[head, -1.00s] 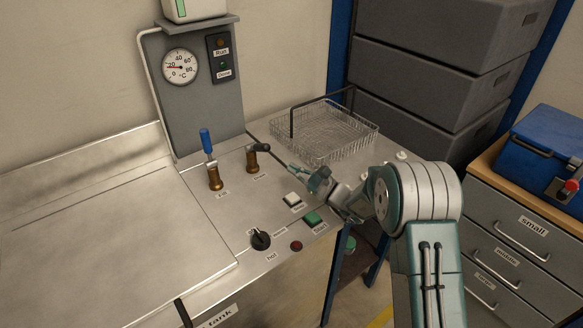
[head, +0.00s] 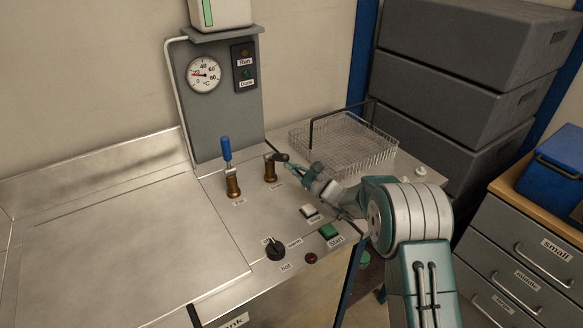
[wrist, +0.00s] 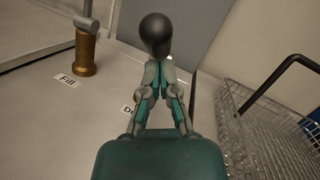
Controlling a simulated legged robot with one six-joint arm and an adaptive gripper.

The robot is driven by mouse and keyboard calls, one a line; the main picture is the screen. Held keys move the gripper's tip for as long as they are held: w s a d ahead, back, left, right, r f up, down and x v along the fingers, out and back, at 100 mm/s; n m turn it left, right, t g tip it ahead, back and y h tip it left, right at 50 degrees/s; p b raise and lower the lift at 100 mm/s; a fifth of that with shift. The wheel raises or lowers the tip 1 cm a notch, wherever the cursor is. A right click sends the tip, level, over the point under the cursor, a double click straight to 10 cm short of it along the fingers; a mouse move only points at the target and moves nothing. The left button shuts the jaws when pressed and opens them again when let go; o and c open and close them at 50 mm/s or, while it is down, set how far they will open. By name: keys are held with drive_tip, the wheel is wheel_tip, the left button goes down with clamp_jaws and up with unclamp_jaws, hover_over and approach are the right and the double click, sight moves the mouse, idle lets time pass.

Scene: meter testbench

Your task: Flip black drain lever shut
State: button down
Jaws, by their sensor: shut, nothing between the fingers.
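The black drain lever (head: 279,157) sits on a brass valve (head: 270,171) on the metal bench top, to the right of the blue-handled fill lever (head: 226,149). The black handle points sideways to the right, toward my gripper. My gripper (head: 291,168) is shut and empty, its tips close to the handle's end. In the wrist view the handle's black knob (wrist: 155,34) appears just beyond my shut fingertips (wrist: 158,62); I cannot tell whether they touch. The knob hides the drain valve body there, and my fingers partly cover the drain label.
A wire basket (head: 345,148) with a black handle stands behind and right of my gripper. A white button (head: 309,211), a green start button (head: 328,231) and a black knob switch (head: 275,247) sit in front. The fill valve (wrist: 85,52) stands to the left.

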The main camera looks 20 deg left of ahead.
drive_tip(key=shift+r, duration=0.3)
